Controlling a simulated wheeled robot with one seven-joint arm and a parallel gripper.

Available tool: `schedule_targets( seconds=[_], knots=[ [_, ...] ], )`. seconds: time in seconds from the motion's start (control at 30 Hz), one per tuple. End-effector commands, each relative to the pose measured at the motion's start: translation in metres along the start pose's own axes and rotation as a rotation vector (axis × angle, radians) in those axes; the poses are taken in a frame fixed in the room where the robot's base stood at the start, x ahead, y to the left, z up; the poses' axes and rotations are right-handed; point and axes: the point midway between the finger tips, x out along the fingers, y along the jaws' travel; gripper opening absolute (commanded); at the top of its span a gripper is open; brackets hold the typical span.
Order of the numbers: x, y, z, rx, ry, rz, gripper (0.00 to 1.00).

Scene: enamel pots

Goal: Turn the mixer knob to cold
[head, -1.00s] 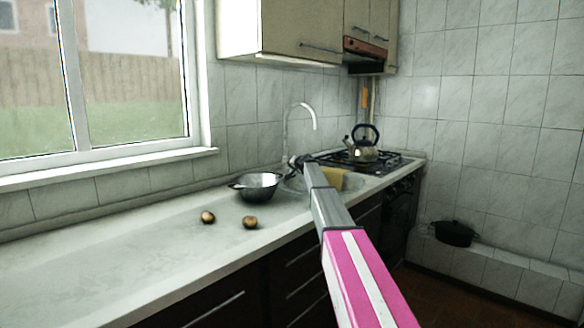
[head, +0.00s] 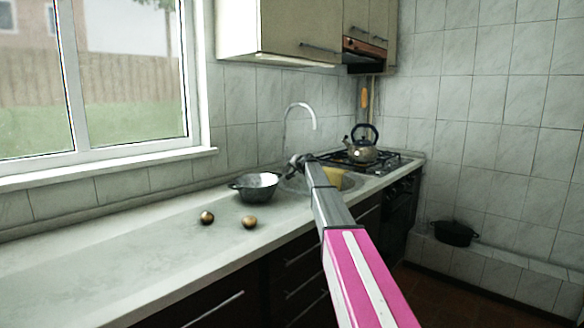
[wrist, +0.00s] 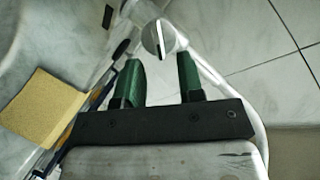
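The mixer knob (wrist: 158,38) is a round pale grey piece with a dark slot in its face. In the wrist view it sits just beyond my fingertips, in line with the gap between them. My gripper (wrist: 159,58) has two green fingers standing apart, with nothing between them. I cannot tell whether either finger touches the knob. The curved mixer spout (head: 301,107) rises behind the sink in the head view. There my gripper is small and dark beside the spout's base, and the knob cannot be made out.
A dark pot (head: 258,187) stands left of the sink (head: 347,183), with two small round brown items in front. A kettle (head: 362,146) stands on the stove beyond. The left counter (head: 110,255) is mostly clear.

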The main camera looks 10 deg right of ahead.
Motion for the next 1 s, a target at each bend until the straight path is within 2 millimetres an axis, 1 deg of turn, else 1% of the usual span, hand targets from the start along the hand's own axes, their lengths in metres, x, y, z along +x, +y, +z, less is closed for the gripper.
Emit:
schedule_targets(
  seconds=[0.03,0.17,0.3,0.4,0.5,0.6,1.0],
  knots=[
    [-0.011,0.0,0.002,0.0,0.0,0.0,0.35],
    [-0.034,0.0,0.002,0.001,0.001,0.0,0.35],
    [-0.062,0.0,0.001,0.001,0.002,0.0,0.35],
    [-0.078,0.0,0.001,0.001,0.001,0.0,0.35],
    [-0.088,0.0,0.001,0.001,0.001,0.0,0.35],
    [-0.091,0.0,0.0,0.001,0.001,0.0,0.35],
    [-0.091,0.0,0.0,0.001,0.001,0.0,0.35]
  ],
)
